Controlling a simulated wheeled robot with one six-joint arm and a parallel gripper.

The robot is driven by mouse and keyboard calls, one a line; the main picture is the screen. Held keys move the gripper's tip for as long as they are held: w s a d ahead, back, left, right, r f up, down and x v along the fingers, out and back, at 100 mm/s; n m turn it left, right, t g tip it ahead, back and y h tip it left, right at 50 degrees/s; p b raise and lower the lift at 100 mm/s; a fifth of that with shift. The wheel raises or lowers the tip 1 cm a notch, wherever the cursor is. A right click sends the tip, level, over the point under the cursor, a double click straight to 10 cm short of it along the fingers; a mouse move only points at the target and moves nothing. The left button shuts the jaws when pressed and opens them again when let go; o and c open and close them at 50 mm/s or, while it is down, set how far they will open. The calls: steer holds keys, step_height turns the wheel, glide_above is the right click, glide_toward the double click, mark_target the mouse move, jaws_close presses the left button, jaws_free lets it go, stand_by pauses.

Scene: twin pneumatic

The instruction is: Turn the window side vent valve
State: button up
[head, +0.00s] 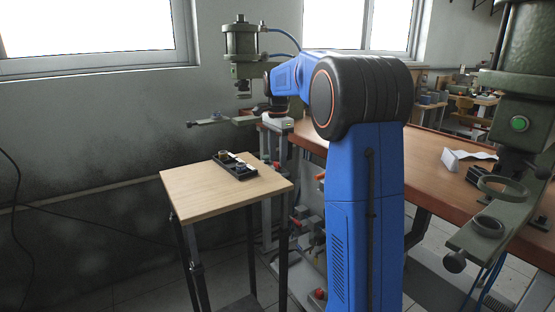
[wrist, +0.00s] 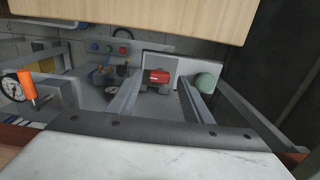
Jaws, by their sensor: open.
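In the wrist view my gripper (wrist: 161,88) is open, with its two grey fingers apart. A small red part, perhaps a valve handle (wrist: 158,76), shows in line with the gap between them. I cannot tell its distance or whether it is the vent valve. An orange handle (wrist: 27,84) stands beside a round dial gauge (wrist: 12,87) at the left. In the head view the window-side press (head: 240,45) stands by the wall under the left window. My blue arm hides part of the area beside it, and my gripper's fingers cannot be made out there.
A small wooden table (head: 215,192) bears a dark tray (head: 238,172) with small items; its light top spans the wrist view's upper edge. The brown bench (head: 430,165) runs behind my arm. A second green press (head: 520,90) stands at the right.

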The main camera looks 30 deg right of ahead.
steer(key=shift+f, duration=0.55)
steer(key=c, duration=1.1)
steer(key=shift+o, duration=0.2)
